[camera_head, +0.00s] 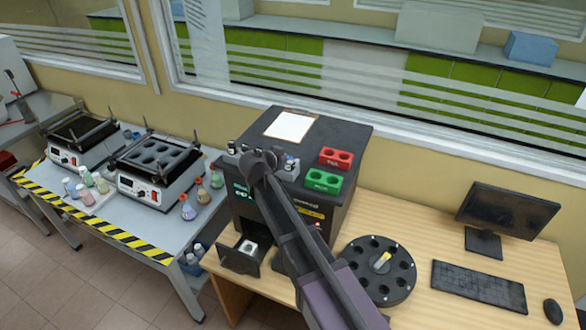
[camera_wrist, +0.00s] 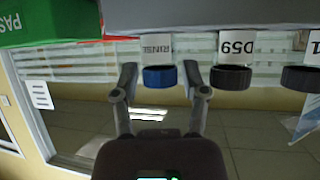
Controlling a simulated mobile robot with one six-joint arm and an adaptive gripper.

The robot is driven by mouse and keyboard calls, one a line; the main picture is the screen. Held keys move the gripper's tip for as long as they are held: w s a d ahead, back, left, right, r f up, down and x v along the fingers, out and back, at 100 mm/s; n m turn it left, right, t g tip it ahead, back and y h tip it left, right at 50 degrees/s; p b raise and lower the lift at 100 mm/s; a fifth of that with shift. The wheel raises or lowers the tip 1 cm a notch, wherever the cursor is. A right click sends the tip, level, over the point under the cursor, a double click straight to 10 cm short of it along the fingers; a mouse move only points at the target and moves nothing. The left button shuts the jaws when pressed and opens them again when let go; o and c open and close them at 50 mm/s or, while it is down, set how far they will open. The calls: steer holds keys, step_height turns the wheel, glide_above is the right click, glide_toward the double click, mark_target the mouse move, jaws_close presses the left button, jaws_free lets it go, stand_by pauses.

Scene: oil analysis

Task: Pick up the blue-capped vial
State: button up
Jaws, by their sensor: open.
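The blue-capped vial (camera_wrist: 159,78) hangs in the upside-down wrist view, with a white label reading RINSE. My gripper (camera_wrist: 160,80) is open, with one finger on each side of the blue cap. Clear gaps show between the cap and the fingers; I cannot tell the exact depth. In the head view, a vial with a bluish top (camera_head: 290,160) stands just right of my arm's end, on top of the dark machine. My fingers are mostly hidden there behind my arm.
Dark-capped vials stand beside it, one labelled D59 (camera_wrist: 231,78). The green PASS rack (camera_head: 323,181) and red rack (camera_head: 336,158) stand to the right on the machine (camera_head: 345,130). A black carousel (camera_head: 400,284) and keyboard (camera_head: 478,288) are on the wooden table.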

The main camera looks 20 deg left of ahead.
jaws_close()
steer(key=shift+r, duration=0.15)
stand_by(0.4)
step_height(320, 180, up, 3)
steer(key=p, duration=0.3)
steer(key=shift+r+p, duration=0.1)
steer(key=shift+p, duration=0.2)
steer(key=shift+s+a+r, duration=0.1)
steer(key=shift+s+r, duration=0.05)
steer(key=shift+s, duration=0.2)
steer(key=s+a, duration=0.2)
steer(key=s, duration=0.5)
steer(key=s+a+r+p, duration=0.1)
steer(key=s+a, duration=0.2)
steer(key=s, duration=0.4)
steer(key=shift+s, duration=0.2)
steer(key=shift+r, duration=0.1)
